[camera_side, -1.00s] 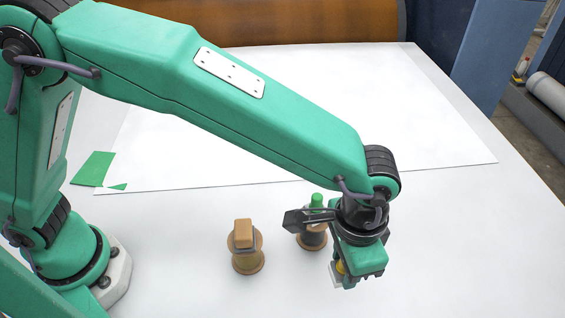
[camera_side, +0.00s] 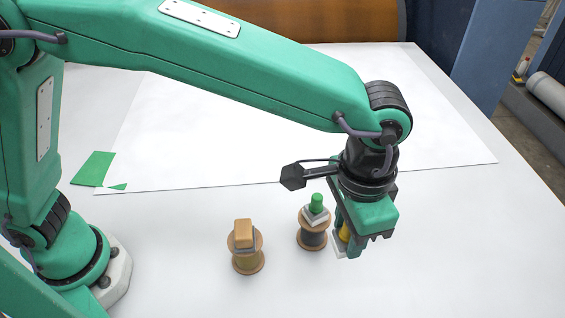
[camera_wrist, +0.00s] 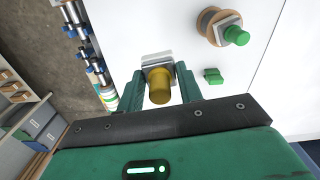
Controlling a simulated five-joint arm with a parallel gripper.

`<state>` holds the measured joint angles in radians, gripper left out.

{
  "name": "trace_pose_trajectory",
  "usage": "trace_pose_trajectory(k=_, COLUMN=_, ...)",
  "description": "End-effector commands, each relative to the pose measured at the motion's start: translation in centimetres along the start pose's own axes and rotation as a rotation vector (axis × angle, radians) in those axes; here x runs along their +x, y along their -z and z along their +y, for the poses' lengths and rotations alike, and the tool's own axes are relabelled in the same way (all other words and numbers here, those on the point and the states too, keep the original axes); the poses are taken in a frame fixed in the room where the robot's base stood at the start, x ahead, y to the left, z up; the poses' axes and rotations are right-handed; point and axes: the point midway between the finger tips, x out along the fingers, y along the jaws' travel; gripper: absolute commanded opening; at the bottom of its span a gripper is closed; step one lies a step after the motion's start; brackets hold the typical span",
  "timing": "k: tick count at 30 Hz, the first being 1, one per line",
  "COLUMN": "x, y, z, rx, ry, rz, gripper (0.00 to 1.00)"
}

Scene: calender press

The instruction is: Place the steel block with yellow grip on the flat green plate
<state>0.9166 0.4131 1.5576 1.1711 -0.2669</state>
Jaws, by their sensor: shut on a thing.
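My gripper (camera_side: 347,238) is shut on the steel block with yellow grip. In the wrist view, the yellow grip (camera_wrist: 160,86) sits between my two green fingers, with the steel block (camera_wrist: 152,59) just beyond it. In the side view, the fingers partly cover the block, and a bit of the yellow grip (camera_side: 344,233) shows. It appears held above the white table. A flat green plate (camera_side: 92,169) lies far to the left, at the corner of the white sheet; a small green triangle lies beside it.
A spool (camera_side: 312,239) bearing a steel block with green grip (camera_side: 317,203) stands close left of my gripper. Another spool (camera_side: 248,262) bears a tan-gripped block (camera_side: 243,234). A small green piece (camera_wrist: 213,76) shows near my fingers. The white sheet (camera_side: 300,140) is clear.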

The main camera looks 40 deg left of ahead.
Motion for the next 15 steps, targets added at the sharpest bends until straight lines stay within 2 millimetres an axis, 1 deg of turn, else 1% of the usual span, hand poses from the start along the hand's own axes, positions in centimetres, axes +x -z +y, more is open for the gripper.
trace_pose_trajectory(k=1, x=-0.1, y=0.0, z=-1.2, rx=-0.023, ry=0.000, rz=0.000, gripper=0.11)
trace_pose_trajectory(k=5, x=-0.2, y=-0.1, z=-4.1, rx=-0.078, ry=0.000, rz=0.001, gripper=0.11)
trace_pose_trajectory(k=8, x=-0.4, y=-0.3, z=-6.8, rx=-0.131, ry=0.000, rz=0.002, gripper=0.11)
trace_pose_trajectory(k=15, x=-0.7, y=-1.9, z=-13.8, rx=-0.274, ry=0.000, rz=0.000, gripper=0.11)
